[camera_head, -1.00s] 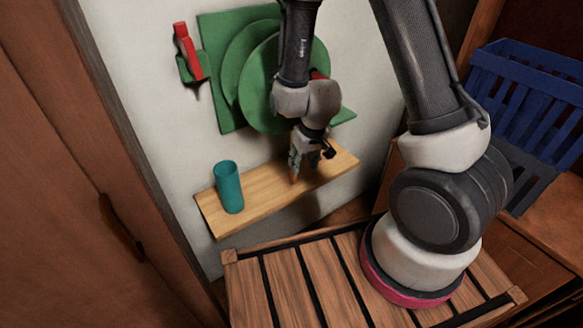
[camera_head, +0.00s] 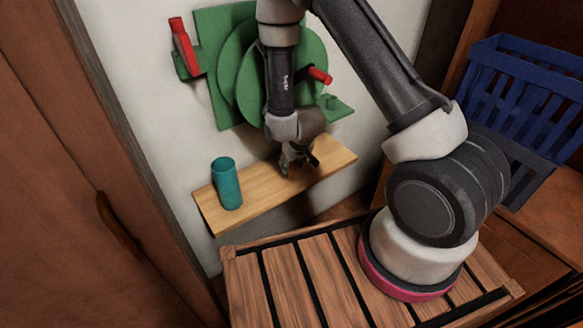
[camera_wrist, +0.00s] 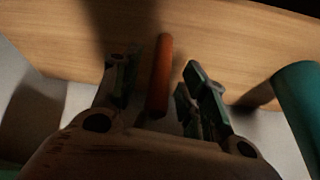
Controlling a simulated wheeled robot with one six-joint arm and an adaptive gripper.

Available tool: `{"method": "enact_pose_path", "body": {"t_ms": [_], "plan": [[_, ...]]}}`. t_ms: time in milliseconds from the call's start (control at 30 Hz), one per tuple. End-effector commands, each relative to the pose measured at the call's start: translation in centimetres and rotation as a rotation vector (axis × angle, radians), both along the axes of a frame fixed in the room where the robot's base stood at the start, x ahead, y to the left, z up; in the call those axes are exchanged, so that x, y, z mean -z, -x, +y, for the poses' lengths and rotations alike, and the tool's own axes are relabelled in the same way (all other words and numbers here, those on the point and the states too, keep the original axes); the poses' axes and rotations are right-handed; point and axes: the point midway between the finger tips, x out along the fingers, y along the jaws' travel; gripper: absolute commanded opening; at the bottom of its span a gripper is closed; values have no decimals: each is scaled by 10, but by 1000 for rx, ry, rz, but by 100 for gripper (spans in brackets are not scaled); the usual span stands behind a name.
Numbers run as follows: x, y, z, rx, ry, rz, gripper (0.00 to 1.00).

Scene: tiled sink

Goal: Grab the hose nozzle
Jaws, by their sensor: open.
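An orange-red rod (camera_wrist: 161,70) shows between the spread fingers of my gripper (camera_wrist: 156,72) in the wrist view, over the wooden shelf (camera_head: 262,190). It may be the nozzle, but its shape is partly hidden, and I cannot tell whether the fingers touch it. In the head view my gripper (camera_head: 297,165) points down just above the right part of the shelf and is open. A red handle-like piece (camera_head: 181,42) sits in a green holder on the wall at the upper left, and could also be the nozzle.
A teal cup (camera_head: 226,184) stands on the shelf's left part; it also shows in the wrist view (camera_wrist: 298,100). A green reel (camera_head: 243,70) with a red crank handle (camera_head: 320,75) is on the wall behind my arm. A blue crate (camera_head: 525,95) is at right.

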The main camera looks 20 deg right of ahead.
Motion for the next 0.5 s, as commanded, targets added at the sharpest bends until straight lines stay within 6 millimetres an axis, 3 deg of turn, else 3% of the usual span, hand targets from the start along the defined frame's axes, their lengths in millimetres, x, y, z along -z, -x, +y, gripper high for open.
{"method": "enact_pose_path", "body": {"t_ms": [300,500], "plan": [[8,-3,0,1,0,0,43],[7,-3,0,0,0,0,7]]}}
